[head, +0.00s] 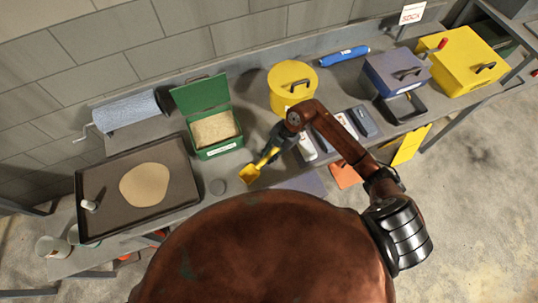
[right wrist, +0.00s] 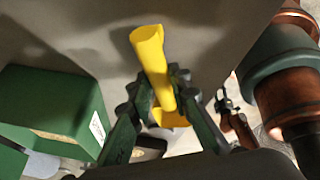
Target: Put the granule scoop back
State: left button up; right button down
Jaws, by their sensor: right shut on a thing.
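The yellow granule scoop (head: 250,174) is held above the bench, in front of and right of the green bin. My right gripper (head: 270,153) is shut on the scoop's handle. In the right wrist view, the yellow scoop (right wrist: 152,62) sits between the dark finger pads (right wrist: 160,90). The green bin (head: 218,151) has its lid raised, with pale granules (head: 213,128) inside. The bin's green side (right wrist: 55,105) also shows at left in the right wrist view. My left gripper is not in view.
A dark tray (head: 101,224) with a round beige patch (head: 144,185) lies left of the bin. A yellow round can (head: 290,79) stands behind my right arm. Several dark flat items lie right of it, beyond them a blue-grey box (head: 396,72).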

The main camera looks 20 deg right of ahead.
jog(key=c, duration=1.8)
grip_release()
jog(key=v, duration=1.2)
